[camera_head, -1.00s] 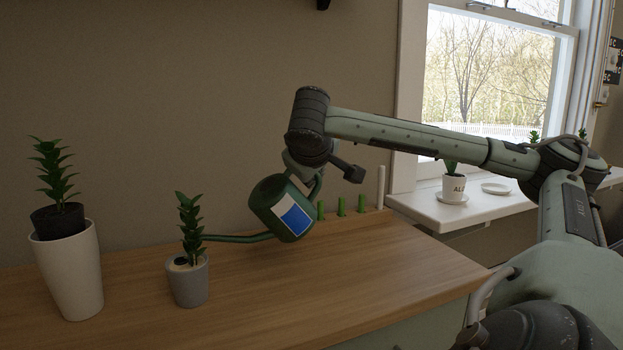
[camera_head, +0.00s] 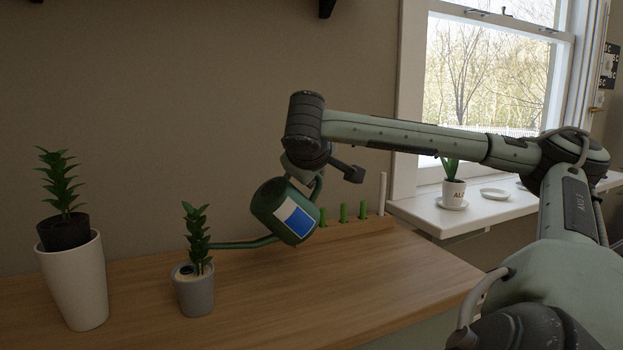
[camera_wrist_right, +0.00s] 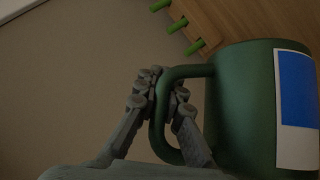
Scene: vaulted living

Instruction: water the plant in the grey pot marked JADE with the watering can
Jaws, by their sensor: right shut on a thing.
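The grey pot (camera_head: 194,295) stands on the wooden counter with an upright leafy green plant (camera_head: 196,236) in it; no JADE marking is readable from here. The dark green watering can (camera_head: 265,205), with a blue and white label, is held in the air, tilted with its long spout (camera_head: 240,244) pointing left. The spout's end is at the plant's stem, just above the pot's rim. My right gripper (camera_wrist_right: 160,88) is shut on the can's handle (camera_wrist_right: 158,120). In the head view the gripper is partly hidden behind the can and wrist. No water is visible. My left gripper is not in view.
A tall white pot (camera_head: 75,285) with a dark inner pot and plant stands left of the grey pot. A rack with green pegs (camera_head: 343,213) is behind the can. A white lettered pot (camera_head: 453,190) and a saucer (camera_head: 494,194) are on the windowsill. The counter's front is clear.

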